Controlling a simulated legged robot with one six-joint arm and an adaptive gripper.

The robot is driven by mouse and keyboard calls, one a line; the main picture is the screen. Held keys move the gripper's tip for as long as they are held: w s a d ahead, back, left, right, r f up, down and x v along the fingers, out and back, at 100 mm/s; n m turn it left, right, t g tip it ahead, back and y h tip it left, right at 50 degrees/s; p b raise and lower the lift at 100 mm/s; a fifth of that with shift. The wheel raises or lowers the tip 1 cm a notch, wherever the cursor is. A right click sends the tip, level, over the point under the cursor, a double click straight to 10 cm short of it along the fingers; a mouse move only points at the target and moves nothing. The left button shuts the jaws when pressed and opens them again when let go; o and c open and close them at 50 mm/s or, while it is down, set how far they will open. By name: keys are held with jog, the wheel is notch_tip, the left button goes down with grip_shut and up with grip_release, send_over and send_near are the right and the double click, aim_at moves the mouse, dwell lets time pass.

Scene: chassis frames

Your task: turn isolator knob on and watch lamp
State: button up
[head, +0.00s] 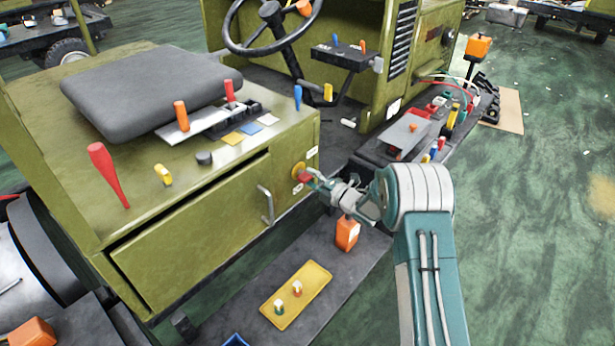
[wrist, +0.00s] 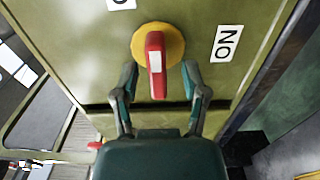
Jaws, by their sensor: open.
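The isolator knob (wrist: 156,62) is a red bar with a white stripe on a round yellow plate (wrist: 175,42). It is on the olive chassis side panel, by the panel's right edge in the head view (head: 304,177). In the wrist view its bar runs nearly up and down. A white "ON" label (wrist: 227,43) is to its right, and another label (wrist: 121,3) is cut off at the top. My gripper (wrist: 160,70) is open, one finger on each side of the bar, with gaps visible. In the head view my gripper (head: 318,182) is right at the knob. I cannot tell which thing is the lamp.
A drawer handle (head: 266,205) is left of the knob. Below are an orange container (head: 347,233) and a yellow tray (head: 285,311) with small pegs on the dark step. A grey-topped box (head: 394,138) and several small parts lie behind my arm. Green floor at right is mostly open.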

jog(key=shift+x, duration=0.8)
grip_shut()
